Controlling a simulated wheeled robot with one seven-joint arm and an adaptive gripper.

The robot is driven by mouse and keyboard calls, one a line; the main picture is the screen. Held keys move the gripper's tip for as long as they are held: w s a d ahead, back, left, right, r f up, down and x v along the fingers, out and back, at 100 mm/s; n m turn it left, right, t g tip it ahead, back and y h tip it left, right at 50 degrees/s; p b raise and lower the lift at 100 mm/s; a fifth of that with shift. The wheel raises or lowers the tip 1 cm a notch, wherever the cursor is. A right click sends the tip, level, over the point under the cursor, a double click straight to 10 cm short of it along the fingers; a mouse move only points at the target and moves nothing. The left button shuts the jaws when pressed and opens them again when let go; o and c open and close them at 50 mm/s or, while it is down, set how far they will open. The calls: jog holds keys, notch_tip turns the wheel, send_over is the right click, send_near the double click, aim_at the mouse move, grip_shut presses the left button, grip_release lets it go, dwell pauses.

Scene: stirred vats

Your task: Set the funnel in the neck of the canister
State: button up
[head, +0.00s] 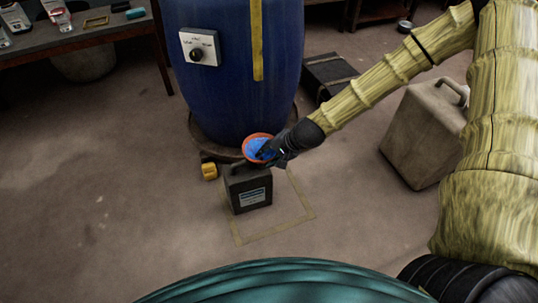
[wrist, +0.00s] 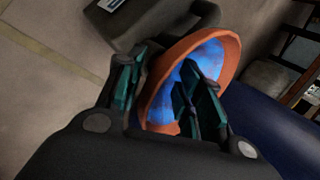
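The funnel (head: 250,153) has an orange rim and a blue inside. In the head view it sits mouth up just above the top of the dark canister (head: 235,191), at its back. Its spout and the canister's neck are hidden, so I cannot tell whether the spout is in the neck. My gripper (head: 266,151) is at the funnel's right side. In the wrist view my gripper (wrist: 157,88) is open. One finger is over the funnel's bowl (wrist: 207,57) and the other is outside its rim, with a gap between them. The canister (wrist: 160,22) lies beyond it.
A blue vat (head: 225,100) with a control box (head: 199,46) stands just behind the canister. A large beige jerrycan (head: 425,138) stands at right. The floor in front, with a yellow outline (head: 275,232), is clear.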

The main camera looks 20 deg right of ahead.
jog(key=shift+r, duration=0.1)
jog(key=v, duration=1.1)
jog(key=shift+s+r, duration=0.2)
jog(key=shift+r, duration=0.1)
dwell(0.4)
jog(key=shift+d, duration=0.15)
